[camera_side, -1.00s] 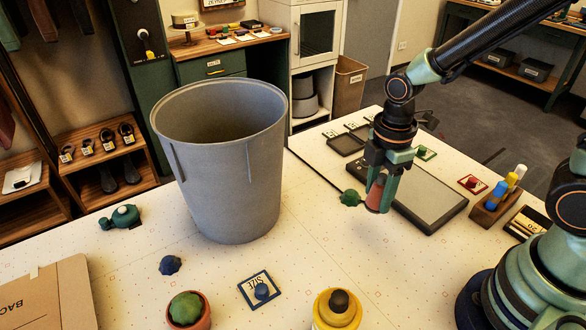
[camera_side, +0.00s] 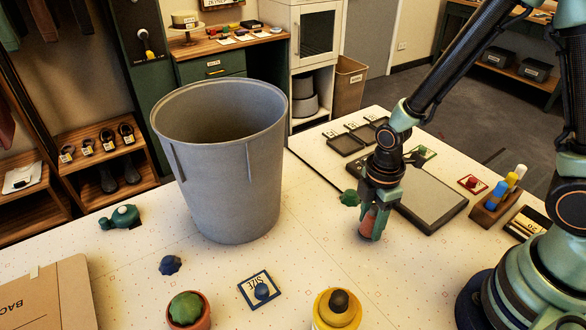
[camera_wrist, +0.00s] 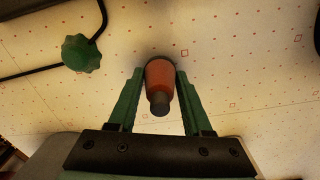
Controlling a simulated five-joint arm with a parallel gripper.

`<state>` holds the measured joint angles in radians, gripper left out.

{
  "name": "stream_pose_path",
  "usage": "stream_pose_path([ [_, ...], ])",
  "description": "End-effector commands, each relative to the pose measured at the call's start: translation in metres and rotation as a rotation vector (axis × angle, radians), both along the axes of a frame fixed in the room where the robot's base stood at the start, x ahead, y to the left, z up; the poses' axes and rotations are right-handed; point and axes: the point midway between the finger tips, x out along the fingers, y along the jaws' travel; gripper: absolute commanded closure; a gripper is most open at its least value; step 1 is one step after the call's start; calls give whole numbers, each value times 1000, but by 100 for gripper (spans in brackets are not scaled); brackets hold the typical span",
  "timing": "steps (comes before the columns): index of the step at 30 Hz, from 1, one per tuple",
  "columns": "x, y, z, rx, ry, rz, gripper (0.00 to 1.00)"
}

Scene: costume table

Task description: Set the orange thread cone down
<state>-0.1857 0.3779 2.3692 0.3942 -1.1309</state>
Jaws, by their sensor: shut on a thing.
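The orange thread cone (camera_side: 368,222) is between the fingers of my gripper (camera_side: 374,228), low over the white dotted table or touching it; I cannot tell which. In the wrist view, the cone (camera_wrist: 160,77) points its dark narrow tip toward the camera, with a green finger on each side. My gripper (camera_wrist: 158,88) is shut on it. In the side view the fingers hide part of the cone, which looks roughly upright.
A green knob (camera_side: 349,198) is just left of my gripper, and a grey flat panel (camera_side: 430,197) is behind it to the right. A large grey bin (camera_side: 225,185) stands to the left. A yellow-topped pot (camera_side: 337,310) is in front. Open table lies around the cone.

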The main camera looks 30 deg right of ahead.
Motion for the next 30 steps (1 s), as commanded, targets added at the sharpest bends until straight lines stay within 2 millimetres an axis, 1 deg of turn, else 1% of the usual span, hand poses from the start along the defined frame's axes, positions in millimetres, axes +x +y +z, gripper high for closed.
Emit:
stream_pose_path([
  [7,0,0,-4,0,0,0,100],
  [8,0,0,-4,0,0,0,43],
  [9,0,0,-4,0,-1,0,28],
  [10,0,0,-4,0,-1,0,20],
  [19,0,0,-4,0,0,0,20],
  [22,0,0,0,0,-1,0,20],
  [26,1,0,11,0,-3,0,20],
  [30,0,0,30,2,-6,0,20],
])
